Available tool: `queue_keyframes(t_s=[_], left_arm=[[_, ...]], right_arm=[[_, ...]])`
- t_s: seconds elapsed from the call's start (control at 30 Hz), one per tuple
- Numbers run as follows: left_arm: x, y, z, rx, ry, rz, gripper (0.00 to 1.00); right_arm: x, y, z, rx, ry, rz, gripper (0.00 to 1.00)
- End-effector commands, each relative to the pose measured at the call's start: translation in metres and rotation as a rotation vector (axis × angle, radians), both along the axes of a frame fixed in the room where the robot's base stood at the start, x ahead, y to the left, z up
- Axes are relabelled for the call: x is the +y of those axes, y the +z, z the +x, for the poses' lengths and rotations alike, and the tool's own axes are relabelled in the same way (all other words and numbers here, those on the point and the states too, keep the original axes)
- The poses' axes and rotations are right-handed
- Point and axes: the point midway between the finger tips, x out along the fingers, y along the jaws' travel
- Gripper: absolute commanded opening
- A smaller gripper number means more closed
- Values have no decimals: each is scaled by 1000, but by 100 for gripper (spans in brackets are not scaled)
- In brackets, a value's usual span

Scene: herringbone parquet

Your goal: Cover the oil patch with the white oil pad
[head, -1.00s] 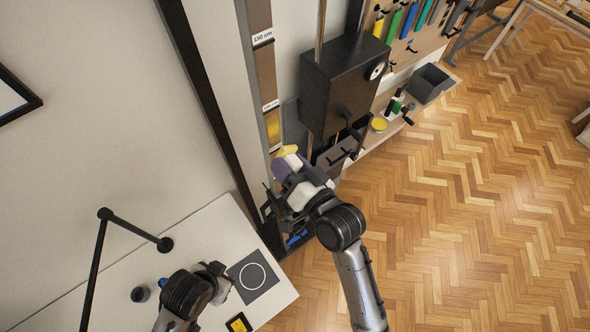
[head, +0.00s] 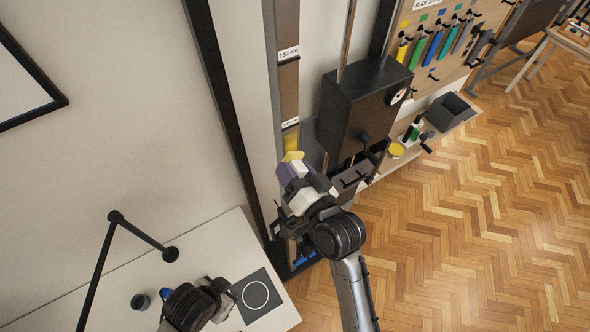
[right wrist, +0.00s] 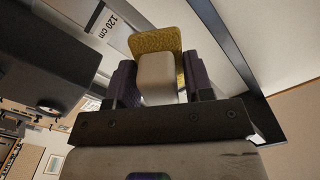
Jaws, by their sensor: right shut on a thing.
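My right gripper (head: 297,172) is shut on a pale block (right wrist: 156,78) held between its dark purple fingers. A yellow textured piece (right wrist: 154,41) shows just beyond the block in the right wrist view; whether the two are joined I cannot tell. The gripper is raised beside the lower part of a vertical strip (head: 288,95) with height labels. A yellow stretch (head: 290,139) shows on that strip just above the gripper. No white pad or oil patch can be named with certainty. My left gripper (head: 228,290) is low over the white table, its fingers unclear.
A black box (head: 360,105) on the column stands close right of my right gripper. The white table (head: 215,245) carries a dark plate with a circle (head: 256,295), a dark cup (head: 140,301) and a lamp arm (head: 140,232). A shelf with a grey bin (head: 449,111) stands right. The parquet is open.

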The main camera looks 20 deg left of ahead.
Motion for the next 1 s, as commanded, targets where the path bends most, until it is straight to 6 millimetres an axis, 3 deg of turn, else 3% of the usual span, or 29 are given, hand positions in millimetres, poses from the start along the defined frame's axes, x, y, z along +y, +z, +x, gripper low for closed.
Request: queue_keyframes(t_s=[0.2, 1.0], left_arm=[[-3, 0, 0, 0, 5, -9, 43], [1, -1, 0, 0, -3, 4, 43]], right_arm=[[0, 0, 0, 0, 0, 0, 20], [7, 0, 6, 0, 0, 0, 20]])
